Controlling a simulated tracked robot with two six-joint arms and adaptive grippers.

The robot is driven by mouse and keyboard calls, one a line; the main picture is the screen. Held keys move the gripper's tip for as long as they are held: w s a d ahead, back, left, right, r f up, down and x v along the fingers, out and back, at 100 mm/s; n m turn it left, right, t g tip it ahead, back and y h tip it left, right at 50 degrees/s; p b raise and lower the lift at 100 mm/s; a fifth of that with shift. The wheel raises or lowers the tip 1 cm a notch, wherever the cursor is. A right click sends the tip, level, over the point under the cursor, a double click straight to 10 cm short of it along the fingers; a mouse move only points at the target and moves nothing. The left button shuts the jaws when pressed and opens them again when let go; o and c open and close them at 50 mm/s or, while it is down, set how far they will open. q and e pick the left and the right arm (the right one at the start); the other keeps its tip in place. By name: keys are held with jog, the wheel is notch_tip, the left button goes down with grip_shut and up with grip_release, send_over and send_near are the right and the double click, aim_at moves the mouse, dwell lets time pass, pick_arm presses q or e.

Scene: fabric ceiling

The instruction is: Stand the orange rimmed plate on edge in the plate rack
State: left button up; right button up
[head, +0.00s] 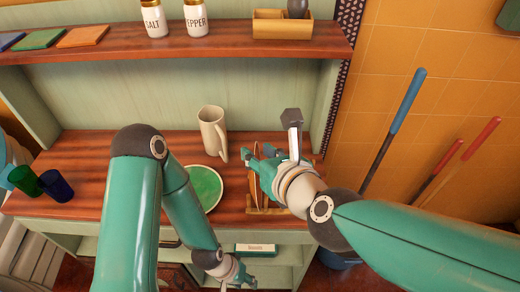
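A thin plate with an orange-brown rim (257,200) shows nearly edge-on, upright in the wooden plate rack (282,211) on the counter. My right gripper (256,161) is at the rack, over the upper part of this plate, and hides much of both. Its fingers are close to the plate's rim, but I cannot tell whether they grip it. My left gripper (246,279) is low in the view, in front of the cabinet below the counter. It is small and partly hidden by its wrist, with nothing visible in it.
A green plate (206,186) lies flat left of the rack, partly behind my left arm. A cream mug (211,130) stands behind it. Dark blue and green cups (54,186) are at the counter's left. An upper shelf (200,45) holds shakers, a wooden box and coasters.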

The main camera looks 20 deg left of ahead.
pick_arm(q)
jog(key=shift+r+p, duration=1.2)
jog(key=shift+r, duration=0.55)
jog(key=shift+s+f, duration=0.1)
